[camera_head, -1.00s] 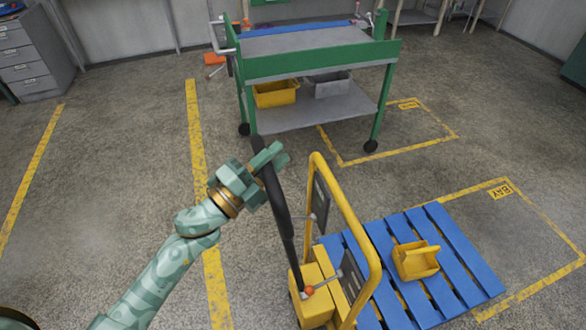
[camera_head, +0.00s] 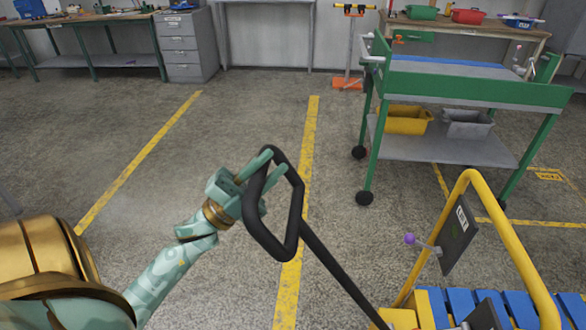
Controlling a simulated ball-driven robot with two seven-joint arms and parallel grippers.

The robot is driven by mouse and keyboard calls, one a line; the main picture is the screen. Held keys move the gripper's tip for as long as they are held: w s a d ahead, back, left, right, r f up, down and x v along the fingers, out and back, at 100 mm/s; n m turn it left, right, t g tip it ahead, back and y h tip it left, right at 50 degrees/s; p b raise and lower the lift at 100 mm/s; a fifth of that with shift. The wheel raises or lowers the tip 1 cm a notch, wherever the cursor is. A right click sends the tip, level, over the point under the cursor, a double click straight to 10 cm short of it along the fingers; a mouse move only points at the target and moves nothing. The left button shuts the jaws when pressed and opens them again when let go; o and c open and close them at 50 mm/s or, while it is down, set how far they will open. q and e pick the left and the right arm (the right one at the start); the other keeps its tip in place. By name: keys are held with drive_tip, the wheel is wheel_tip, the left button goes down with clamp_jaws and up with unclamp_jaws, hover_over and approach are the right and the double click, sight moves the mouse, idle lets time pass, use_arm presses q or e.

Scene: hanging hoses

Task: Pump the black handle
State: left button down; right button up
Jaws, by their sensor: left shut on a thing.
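The black handle (camera_head: 296,214) is a looped grip on a long black bar in the middle of the head view. Its bar slants down to the right to the yellow base (camera_head: 399,318) of a pallet truck at the bottom edge. My left gripper (camera_head: 262,184) is shut on the left side of the loop, with its fingers around the grip. My right gripper is not in view.
The truck's yellow frame (camera_head: 470,181) with a purple-knobbed lever (camera_head: 409,239) stands at the right. Blue pallet slats (camera_head: 468,301) lie behind it. A green cart (camera_head: 474,91) stands at the back right. Open floor with yellow lines (camera_head: 145,158) lies to the left.

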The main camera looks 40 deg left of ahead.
use_arm(q)
drive_tip(key=shift+s+a+f, duration=0.2)
drive_tip(key=shift+a, duration=0.05)
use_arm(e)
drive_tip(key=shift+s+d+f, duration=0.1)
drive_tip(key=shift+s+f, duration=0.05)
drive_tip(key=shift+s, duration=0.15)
use_arm(q)
drive_tip(key=c, duration=1.2)
unclamp_jaws()
drive_tip(key=shift+o, duration=0.2)
drive_tip(key=b+v, duration=0.1)
drive_tip(key=v, duration=1.5)
drive_tip(key=shift+b, duration=0.3)
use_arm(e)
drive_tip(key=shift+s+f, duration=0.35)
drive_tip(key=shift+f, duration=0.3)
use_arm(q)
drive_tip(key=shift+f+n, duration=0.2)
drive_tip(key=shift+n, duration=0.1)
